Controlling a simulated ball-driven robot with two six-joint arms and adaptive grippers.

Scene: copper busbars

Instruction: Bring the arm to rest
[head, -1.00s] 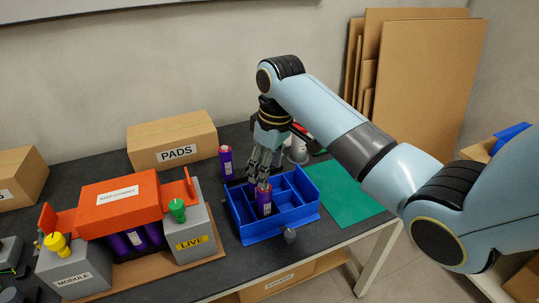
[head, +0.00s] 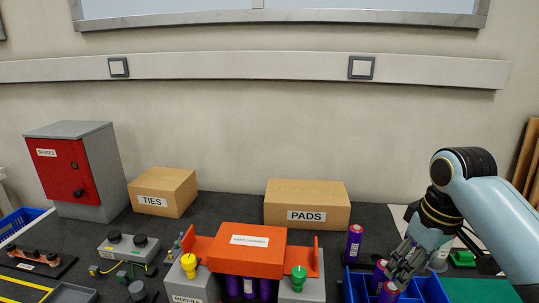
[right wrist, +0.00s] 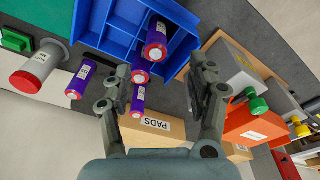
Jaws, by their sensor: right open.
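My right gripper (head: 396,272) is above the blue tray (head: 433,292) at the lower right of the head view. In the right wrist view its fingers (right wrist: 160,76) are spread, with nothing held between them. One purple cell (head: 388,294) and another purple cell (head: 380,276) show at the tray, close to the fingers, partly hidden. A third purple cell (head: 354,243) stands behind the tray. The tray's compartments (right wrist: 112,28) also show in the right wrist view. My left gripper is in neither current view.
The orange-covered module (head: 245,262) with yellow and green knobs stands left of the tray. The PADS box (head: 310,195) and TIES box (head: 150,185) are behind it. A red-doored cabinet (head: 58,180) is far left. A green mat (head: 470,291) lies right of the tray.

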